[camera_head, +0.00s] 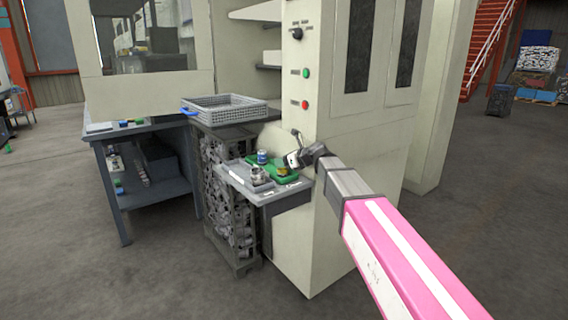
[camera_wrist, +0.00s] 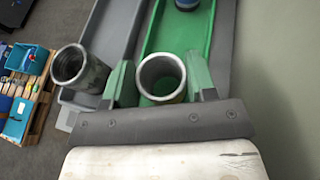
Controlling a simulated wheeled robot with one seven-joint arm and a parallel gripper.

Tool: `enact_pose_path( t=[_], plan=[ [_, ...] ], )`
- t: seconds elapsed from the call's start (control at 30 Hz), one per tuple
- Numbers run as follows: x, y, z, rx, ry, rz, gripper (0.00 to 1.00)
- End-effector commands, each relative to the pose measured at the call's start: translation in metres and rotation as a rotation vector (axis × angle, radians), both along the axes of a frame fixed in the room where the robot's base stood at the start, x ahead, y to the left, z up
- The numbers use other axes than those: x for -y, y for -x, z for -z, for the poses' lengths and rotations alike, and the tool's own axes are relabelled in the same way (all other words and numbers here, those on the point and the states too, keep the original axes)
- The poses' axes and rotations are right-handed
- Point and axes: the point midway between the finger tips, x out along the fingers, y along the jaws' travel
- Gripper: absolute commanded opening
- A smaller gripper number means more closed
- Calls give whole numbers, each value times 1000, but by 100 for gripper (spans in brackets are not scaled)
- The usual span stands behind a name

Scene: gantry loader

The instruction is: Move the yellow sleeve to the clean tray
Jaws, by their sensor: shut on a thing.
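My gripper (camera_wrist: 161,82) is shut on a round, open-ended metal sleeve (camera_wrist: 162,68), with one finger on each side of it. I look down into its bore; it looks grey, and I cannot make out a yellow mark. The sleeve is over the green tray (camera_wrist: 205,30); I cannot tell whether it touches it. A second metal sleeve (camera_wrist: 80,68) stands at the grey tray (camera_wrist: 102,42) on the left. In the head view, the green tray (camera_head: 287,177) and grey tray lie side by side on a small shelf. Which tray is the clean one cannot be read.
A blue-banded part (camera_head: 262,157) stands at the green tray's far end. The machine cabinet (camera_head: 325,225) rises close on the right. A grey mesh basket (camera_head: 222,121) sits behind the shelf (camera_head: 265,197). A workbench (camera_head: 112,136) stands left. Floor in front is clear.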

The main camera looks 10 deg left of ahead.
Motion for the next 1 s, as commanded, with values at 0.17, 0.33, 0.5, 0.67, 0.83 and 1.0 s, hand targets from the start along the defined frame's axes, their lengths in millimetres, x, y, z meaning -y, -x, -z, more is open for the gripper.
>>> enact_pose_path(
  t=[0.17, 0.33, 0.5, 0.67, 0.83, 1.0],
  plan=[
    [0, 0, 5, 1, -2, 0, 19],
    [0, 0, 5, 0, -1, 0, 19],
    [0, 0, 7, 0, 0, 0, 77],
    [0, 0, 7, 0, 0, 0, 77],
    [0, 0, 4, 1, -1, 0, 77],
    [19, 10, -4, 1, -1, 1, 77]
  ],
)
